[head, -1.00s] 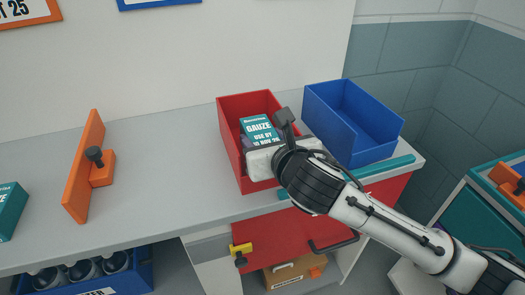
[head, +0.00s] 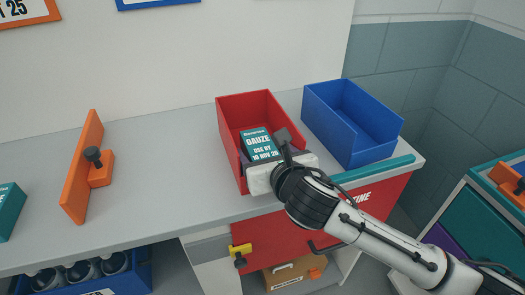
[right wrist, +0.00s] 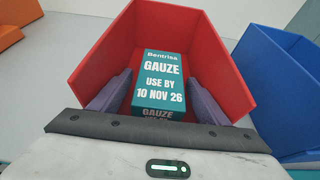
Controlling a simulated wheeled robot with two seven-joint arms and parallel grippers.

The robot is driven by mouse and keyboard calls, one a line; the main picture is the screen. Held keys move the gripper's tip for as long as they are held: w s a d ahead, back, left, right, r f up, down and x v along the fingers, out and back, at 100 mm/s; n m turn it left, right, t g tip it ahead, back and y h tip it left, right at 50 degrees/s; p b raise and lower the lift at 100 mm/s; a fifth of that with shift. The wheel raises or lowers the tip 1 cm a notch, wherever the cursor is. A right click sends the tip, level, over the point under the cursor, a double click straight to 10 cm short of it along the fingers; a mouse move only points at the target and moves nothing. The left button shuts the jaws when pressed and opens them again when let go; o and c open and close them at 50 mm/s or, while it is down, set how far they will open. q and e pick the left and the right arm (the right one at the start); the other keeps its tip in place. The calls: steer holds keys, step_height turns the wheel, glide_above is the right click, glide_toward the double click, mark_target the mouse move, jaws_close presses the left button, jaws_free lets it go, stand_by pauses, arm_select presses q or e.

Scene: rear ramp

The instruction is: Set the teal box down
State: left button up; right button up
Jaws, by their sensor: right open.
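The teal gauze box (head: 260,144) is inside the red bin (head: 228,116), its white-lettered label facing up. In the right wrist view the box (right wrist: 158,82) lies between the two finger pads, within the walls of the red bin (right wrist: 212,62). My right gripper (head: 265,150) reaches into the bin from its near side. Its jaws are open, one finger on each side of the box, with a narrow gap visible at the sides. The underside of the box is hidden. My left gripper is not in view.
An empty blue bin (head: 345,120) stands right of the red bin. An orange bracket (head: 82,165) with a dark knob stands on the left of the grey counter (head: 165,170). Another teal box (head: 9,212) is at the left edge. The counter between is clear.

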steer(key=shift+r, duration=0.15)
steer(key=shift+s+r, duration=0.15)
steer(key=shift+s, duration=0.1)
steer(key=v, duration=1.1)
steer(key=shift+s+d+p, duration=0.15)
steer(key=shift+s+p, duration=0.05)
steer(key=shift+p, duration=0.15)
